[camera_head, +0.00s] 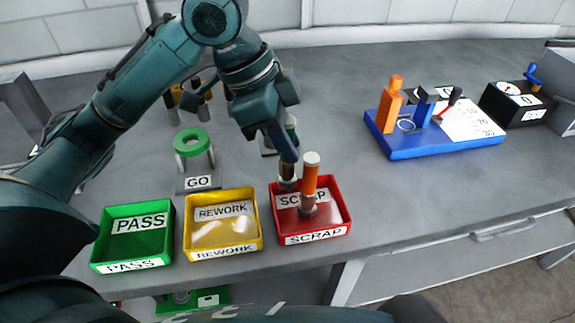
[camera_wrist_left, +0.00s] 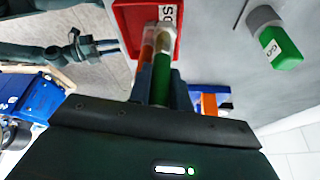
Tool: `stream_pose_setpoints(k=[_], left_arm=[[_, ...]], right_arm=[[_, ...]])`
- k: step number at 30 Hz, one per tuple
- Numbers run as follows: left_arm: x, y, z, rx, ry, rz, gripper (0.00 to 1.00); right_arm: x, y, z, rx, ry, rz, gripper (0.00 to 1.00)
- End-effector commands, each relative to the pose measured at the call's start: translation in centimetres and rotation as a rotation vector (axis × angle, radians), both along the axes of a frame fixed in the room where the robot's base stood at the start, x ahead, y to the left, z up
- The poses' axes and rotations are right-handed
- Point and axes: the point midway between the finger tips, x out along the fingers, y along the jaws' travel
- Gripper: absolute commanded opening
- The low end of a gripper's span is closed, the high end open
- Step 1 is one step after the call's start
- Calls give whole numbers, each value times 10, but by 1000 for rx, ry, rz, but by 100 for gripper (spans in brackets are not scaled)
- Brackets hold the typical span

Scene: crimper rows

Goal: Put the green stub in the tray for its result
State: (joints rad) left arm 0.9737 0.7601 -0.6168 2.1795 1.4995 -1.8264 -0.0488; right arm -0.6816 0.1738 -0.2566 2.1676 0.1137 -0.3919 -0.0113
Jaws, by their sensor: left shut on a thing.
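The green stub (camera_wrist_left: 161,85) is held between the fingers of my left gripper (camera_head: 287,155), and its green body shows between them in the wrist view. In the head view its dark lower part (camera_head: 287,171) hangs down at the back left of the red SCRAP tray (camera_head: 343,203). I cannot tell whether its grey end touches the tray floor. An orange stub (camera_head: 310,180) with a pale top stands in the same tray, just right of the held one. The yellow REWORK tray (camera_head: 189,238) and green PASS tray (camera_head: 101,240) show no stub. My right gripper (camera_wrist_left: 85,46) appears small in the wrist view.
A green-topped GO stand (camera_head: 192,143) is behind the yellow tray. A blue fixture (camera_head: 400,148) with an orange upright and a black gauge box (camera_head: 515,103) stand to the right. The table right of the red tray is clear up to its front edge.

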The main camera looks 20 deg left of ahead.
Motion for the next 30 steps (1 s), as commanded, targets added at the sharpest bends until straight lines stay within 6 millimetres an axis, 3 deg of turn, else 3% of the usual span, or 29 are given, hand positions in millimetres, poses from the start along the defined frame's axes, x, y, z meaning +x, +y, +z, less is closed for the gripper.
stream_pose_setpoints(k=[5, 12, 23, 24, 30], left_arm=[[0, 0, -12, -2, -2, 0, 0], [0, 0, -45, -1, 1, 1, 0], [0, 0, -48, -1, -1, 0, 0], [0, 0, -50, -1, 0, 0, 21], [0, 0, -49, -1, -1, 0, 37]], right_arm=[[1, 1, -2, 11, 0, -8, 36], [1, 1, -8, 23, -1, -10, 36], [2, 2, -3, 27, -6, -10, 36], [2, 2, -3, 26, -6, -10, 36], [2, 2, -4, 24, -6, -9, 36]])
